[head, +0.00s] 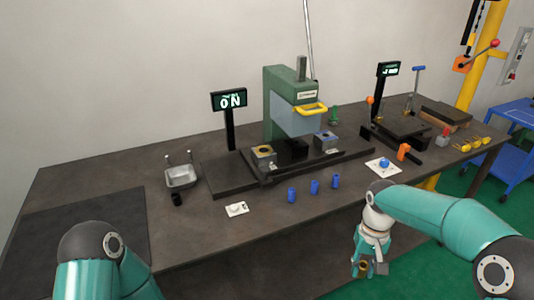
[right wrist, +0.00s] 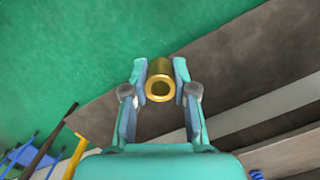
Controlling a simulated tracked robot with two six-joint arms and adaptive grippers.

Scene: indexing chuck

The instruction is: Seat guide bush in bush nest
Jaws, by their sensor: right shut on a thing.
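My right gripper (head: 368,264) is shut on a brass guide bush (right wrist: 160,82), a short hollow cylinder. In the right wrist view the gripper (right wrist: 160,66) has one finger on each side of the bush, whose open end faces the camera. In the head view the gripper hangs fingers down, in front of the bench edge and over the green floor. Two small blocks stand on the press base: a left block (head: 263,160) with a yellowish ring on top and a bluish right block (head: 326,144). I cannot tell which is the bush nest. My left gripper is out of view.
A green press (head: 283,100) with a yellow handle stands mid-bench. Several blue cylinders (head: 314,187) stand before it. A white card (head: 384,167) with a blue part lies at right, and a metal tray (head: 181,177) at left.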

